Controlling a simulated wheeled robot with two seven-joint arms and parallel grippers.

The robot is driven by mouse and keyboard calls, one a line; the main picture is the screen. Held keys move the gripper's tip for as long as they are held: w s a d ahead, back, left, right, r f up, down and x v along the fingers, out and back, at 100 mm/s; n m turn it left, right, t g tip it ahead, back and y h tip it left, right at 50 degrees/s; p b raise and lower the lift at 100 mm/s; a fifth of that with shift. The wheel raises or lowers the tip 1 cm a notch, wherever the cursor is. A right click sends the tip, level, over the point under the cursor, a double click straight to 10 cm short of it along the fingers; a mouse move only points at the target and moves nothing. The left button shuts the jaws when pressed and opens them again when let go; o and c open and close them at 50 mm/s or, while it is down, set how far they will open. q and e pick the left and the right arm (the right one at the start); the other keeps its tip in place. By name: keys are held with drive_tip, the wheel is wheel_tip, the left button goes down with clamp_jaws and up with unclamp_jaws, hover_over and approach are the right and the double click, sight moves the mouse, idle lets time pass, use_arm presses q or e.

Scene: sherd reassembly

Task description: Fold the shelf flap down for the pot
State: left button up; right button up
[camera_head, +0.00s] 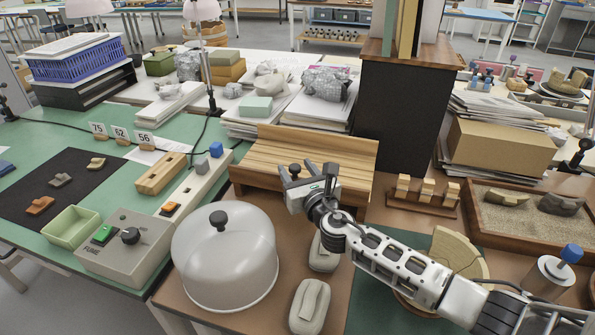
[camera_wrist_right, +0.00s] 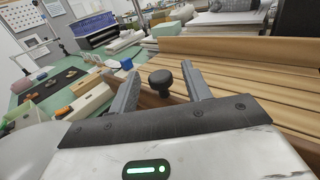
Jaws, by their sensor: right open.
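The slatted wooden shelf (camera_head: 300,152) stands at the back of the brown work surface, with a raised board along its far side. A black knob (camera_wrist_right: 160,80) shows at its left front part. My right gripper (camera_head: 296,172) is over this front part, jaws open. In the right wrist view the knob appears between the two spread fingers (camera_wrist_right: 160,76), with gaps at both sides; I see no grip on it. Which board is the flap is unclear. A tan broken pot (camera_head: 457,252) sits at the right, partly behind my right arm. My left gripper is not in view.
A clear dome (camera_head: 225,262) with a black knob stands at front left, beside the grey fume box (camera_head: 128,248). Grey padded blocks (camera_head: 310,305) lie below my right arm. A dark tall cabinet (camera_head: 400,115), small wooden rack (camera_head: 425,197) and sand tray (camera_head: 530,215) stand rightward.

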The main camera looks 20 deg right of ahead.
clamp_jaws()
